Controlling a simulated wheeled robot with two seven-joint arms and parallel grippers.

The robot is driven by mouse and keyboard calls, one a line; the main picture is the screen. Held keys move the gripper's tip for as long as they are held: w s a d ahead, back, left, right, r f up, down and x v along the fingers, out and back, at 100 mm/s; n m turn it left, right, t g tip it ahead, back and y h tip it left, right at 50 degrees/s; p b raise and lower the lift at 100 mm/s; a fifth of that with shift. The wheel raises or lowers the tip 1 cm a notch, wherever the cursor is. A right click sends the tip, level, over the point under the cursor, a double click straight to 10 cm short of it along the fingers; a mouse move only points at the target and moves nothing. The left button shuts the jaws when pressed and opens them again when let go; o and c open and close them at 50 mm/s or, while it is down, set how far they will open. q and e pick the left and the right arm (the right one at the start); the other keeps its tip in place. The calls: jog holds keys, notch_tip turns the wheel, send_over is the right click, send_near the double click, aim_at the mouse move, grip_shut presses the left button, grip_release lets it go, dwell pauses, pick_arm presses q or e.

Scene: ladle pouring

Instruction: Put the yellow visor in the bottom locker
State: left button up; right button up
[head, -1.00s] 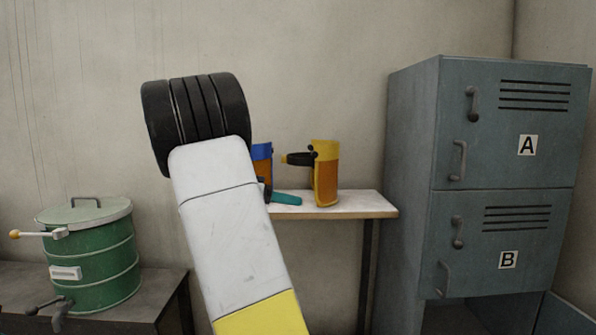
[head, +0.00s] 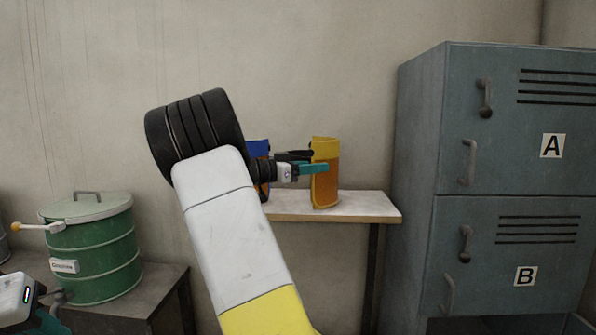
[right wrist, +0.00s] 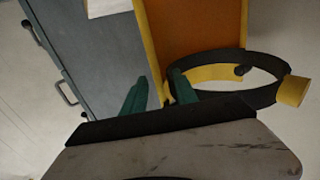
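The yellow visor (head: 325,188), with an orange-tinted shield and a dark band, stands upright on the small wall shelf. My right gripper (head: 313,168) is at its left edge, with a teal finger in front of the shield. In the right wrist view the teal fingers (right wrist: 158,98) are apart, and the visor's yellow edge (right wrist: 149,45) lies between them; firm contact cannot be seen. The bottom locker (head: 458,327), below door B, is open and dark inside, mostly cut off by the frame. Part of my left gripper (head: 25,305) shows at bottom left, fingers unclear.
A blue visor (head: 258,149) stands left of the yellow one, partly hidden by my right arm. The shelf (head: 365,207) is clear to the right. Locker doors A (head: 530,125) and B (head: 510,250) are shut. A green drum (head: 90,250) stands on a dark table at left.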

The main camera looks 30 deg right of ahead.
aim_at(332, 164)
jog(key=d, duration=0.3)
jog(key=shift+d+r, duration=0.1)
jog(key=shift+d, duration=0.1)
grip_shut()
jog(key=shift+a, duration=0.1)
dwell(1.1)
